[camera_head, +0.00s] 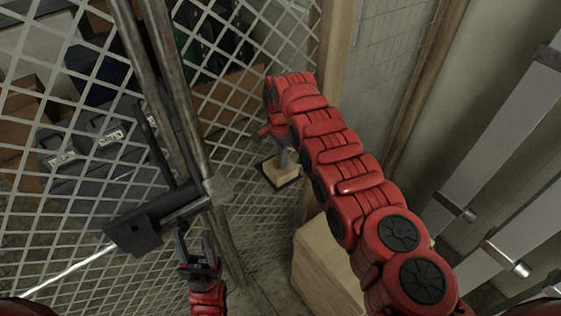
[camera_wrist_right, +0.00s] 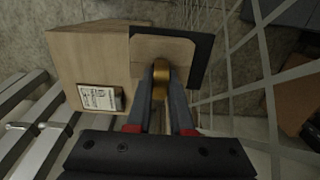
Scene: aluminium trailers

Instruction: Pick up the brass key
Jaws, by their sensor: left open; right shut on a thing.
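The brass key (camera_wrist_right: 160,80) shows in the right wrist view as a small gold piece between the fingertips of my right gripper (camera_wrist_right: 161,72). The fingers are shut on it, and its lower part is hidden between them. In the head view my right gripper (camera_head: 282,156) points down over a small wooden surface with a dark edge (camera_head: 281,172); the key itself is too small to make out there. My left gripper (camera_head: 195,240) is open and empty, beside the mesh gate's metal post and away from the key.
A mesh gate (camera_head: 90,215) with a dark latch box (camera_head: 134,232) stands at left; cases and cartons lie behind it. A wooden box (camera_head: 322,262) stands below my right arm; in the wrist view it bears a label (camera_wrist_right: 98,97). Metal rails (camera_head: 510,150) line the right.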

